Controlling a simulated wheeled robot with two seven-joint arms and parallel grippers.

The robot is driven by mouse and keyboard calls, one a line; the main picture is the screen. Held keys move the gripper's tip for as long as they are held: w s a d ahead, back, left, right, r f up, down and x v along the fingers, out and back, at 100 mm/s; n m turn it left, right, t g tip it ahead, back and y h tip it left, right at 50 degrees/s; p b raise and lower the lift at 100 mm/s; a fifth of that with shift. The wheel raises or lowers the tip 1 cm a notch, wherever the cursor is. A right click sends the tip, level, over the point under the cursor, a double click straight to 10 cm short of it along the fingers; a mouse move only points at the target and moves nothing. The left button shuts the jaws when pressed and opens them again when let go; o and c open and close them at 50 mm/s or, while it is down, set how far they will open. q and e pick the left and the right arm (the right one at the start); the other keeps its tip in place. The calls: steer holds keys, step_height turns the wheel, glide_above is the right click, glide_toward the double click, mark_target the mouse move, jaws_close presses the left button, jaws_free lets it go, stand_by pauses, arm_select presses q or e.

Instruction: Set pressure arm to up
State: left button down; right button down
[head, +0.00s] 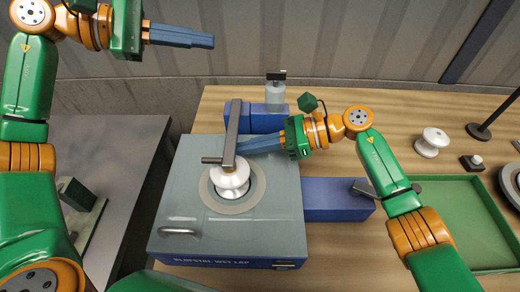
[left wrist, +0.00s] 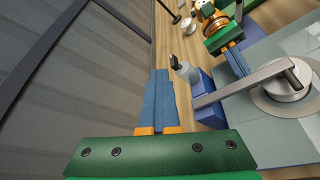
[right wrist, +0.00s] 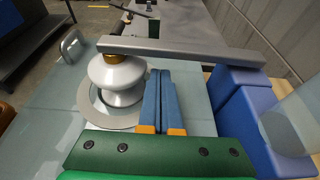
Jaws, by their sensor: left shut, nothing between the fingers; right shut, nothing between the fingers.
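The pressure arm (head: 232,130) is a grey bar lying roughly level over the lapping machine. Its front end is over a white insulator (head: 229,182) on the round plate (head: 258,187); a short handle (head: 211,160) sticks out left. The bar also shows in the right wrist view (right wrist: 180,50) and left wrist view (left wrist: 240,85). My right gripper (head: 238,146) is shut and empty, its fingertips close beside the bar's right edge, right of the insulator; whether they touch or reach under it I cannot tell. My left gripper (head: 213,41) is shut and empty, high at the back left.
A grey bottle (head: 276,92) stands behind the blue pivot block. A blue block (head: 336,199) adjoins the machine's right side. A green tray (head: 462,215), another white insulator (head: 432,142) and a black stand (head: 479,131) are at right. A grey side table (head: 110,135) stands left.

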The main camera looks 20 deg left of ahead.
steer(key=shift+d+r, duration=0.15)
steer(key=shift+r, duration=0.5)
arm_select(q)
steer(key=shift+d, duration=0.1)
arm_select(e)
steer(key=shift+w+r+m, duration=0.1)
steer(key=shift+r+m, duration=0.2)
steer(key=shift+r, duration=0.4)
arm_select(q)
steer(key=c, duration=0.9)
jaws_free()
